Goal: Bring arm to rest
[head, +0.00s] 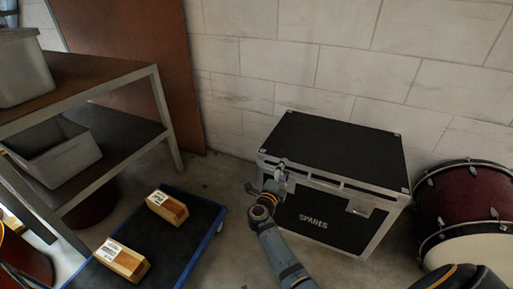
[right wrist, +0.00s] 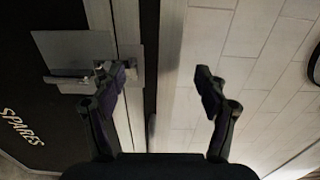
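My right gripper (head: 282,173) is at the upper left front edge of the black case (head: 335,147) marked SPARES. In the right wrist view its two fingers (right wrist: 160,80) are spread wide apart with nothing held between them. One finger overlaps a metal latch plate (right wrist: 78,62) on the case; I cannot tell whether it touches. The case lid looks closed. My left gripper is not in view.
A shelf with grey bins (head: 52,150) is at far left. A red drum (head: 460,200) is right of the case.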

